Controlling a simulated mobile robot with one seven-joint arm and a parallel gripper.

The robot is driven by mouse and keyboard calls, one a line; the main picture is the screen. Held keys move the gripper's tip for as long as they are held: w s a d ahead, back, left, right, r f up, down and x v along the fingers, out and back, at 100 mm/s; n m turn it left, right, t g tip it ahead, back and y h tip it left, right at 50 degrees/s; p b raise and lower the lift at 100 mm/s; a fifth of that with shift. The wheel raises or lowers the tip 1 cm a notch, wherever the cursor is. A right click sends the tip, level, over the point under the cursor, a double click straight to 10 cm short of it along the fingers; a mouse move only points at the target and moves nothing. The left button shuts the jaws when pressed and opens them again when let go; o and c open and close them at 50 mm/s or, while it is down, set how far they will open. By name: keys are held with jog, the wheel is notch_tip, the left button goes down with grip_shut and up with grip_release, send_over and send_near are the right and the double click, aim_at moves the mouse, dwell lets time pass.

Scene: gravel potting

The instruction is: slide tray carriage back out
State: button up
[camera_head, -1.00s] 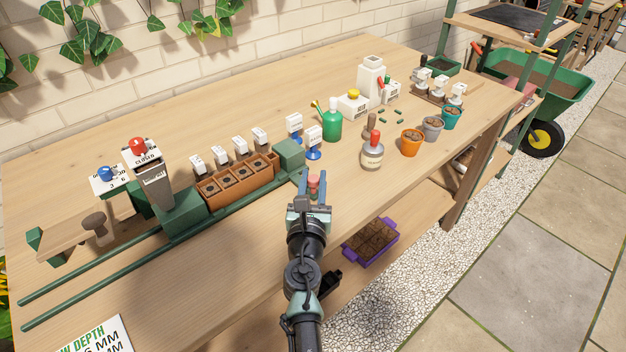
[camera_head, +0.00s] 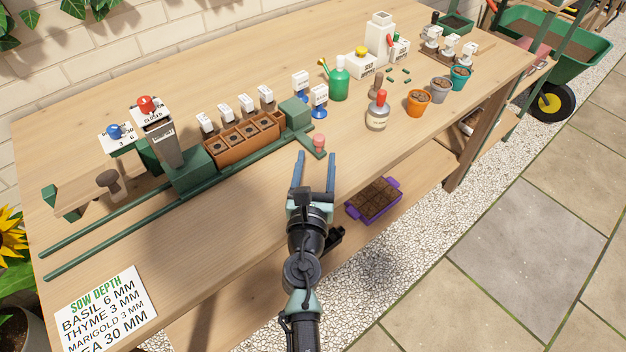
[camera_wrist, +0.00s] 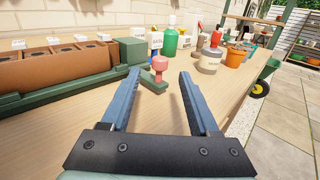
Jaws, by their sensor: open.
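The tray carriage holds a terracotta-coloured tray (camera_head: 240,150) of several soil-filled cells. It sits on green rails (camera_head: 120,224), right of the green-based hopper (camera_head: 164,145). A green block (camera_head: 295,112) stands at the tray's right end. A pink knob (camera_head: 319,141) rises from a green arm at the carriage's right front; it also shows in the wrist view (camera_wrist: 159,64). My gripper (camera_head: 314,156) is open and empty, its blue fingers pointing at the knob. In the wrist view the knob appears beyond and between the fingertips, not gripped.
Blue-based labelled markers (camera_head: 319,97), a green watering can (camera_head: 339,82), a red-handled jar (camera_head: 378,112) and an orange pot (camera_head: 418,103) stand to the right. A sow depth card (camera_head: 100,305) lies at front left.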

jog(key=shift+s+a, duration=0.15)
jog(key=shift+s, duration=0.9)
jog(key=shift+s+a, duration=0.2)
jog(key=shift+s, duration=0.85)
jog(key=shift+s+a, duration=0.15)
jog(key=shift+s, duration=0.9)
